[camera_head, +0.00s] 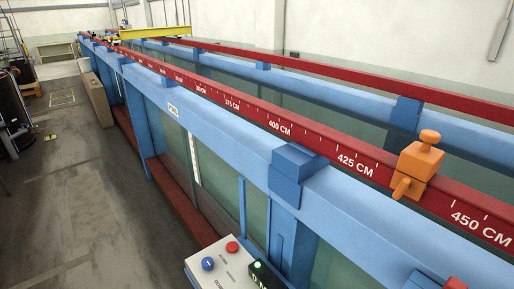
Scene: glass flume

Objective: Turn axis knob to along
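A pale control box (215,277) is at the bottom centre, partly cut off by the lower edge. On its top are a round blue knob (208,263) with a small light mark and a round red button or knob (232,247). Small lettering lies beside them, too small to read surely. I cannot tell which is the axis knob or which way it points. A dark display with green digits (260,277) and a green light sits at the box's right. Neither of my grippers is in view.
The long blue glass-sided flume (240,140) runs from the lower right to the far upper left. Its red rail (300,135) carries a centimetre scale and an orange clamp (420,160). A yellow beam (155,32) crosses the far end. Open floor (90,200) lies at left.

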